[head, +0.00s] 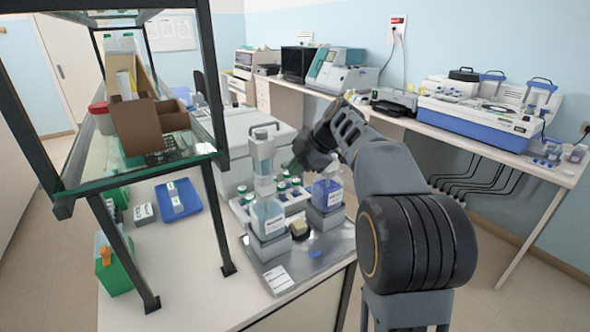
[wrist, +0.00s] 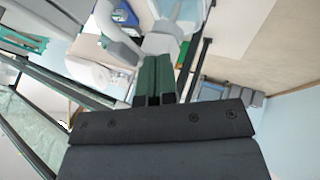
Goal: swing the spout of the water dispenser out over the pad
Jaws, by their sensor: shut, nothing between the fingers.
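The other bottle (head: 328,194) holds purple liquid. I cannot make out the spout clearly or tell its direction. Which item is the pad is unclear. My gripper (head: 299,164) hangs above the tray, between the two bottles in the picture. In the wrist view its green fingers (wrist: 157,82) are together and empty, with pale, blurred equipment beyond their tips.
The metal tray (head: 325,268) also holds several capped jars (head: 283,187), a small tan-topped block (head: 299,230) and a white label card (head: 279,280). A glass shelf frame (head: 218,110) stands left. A blue tray (head: 178,201) lies on the bench.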

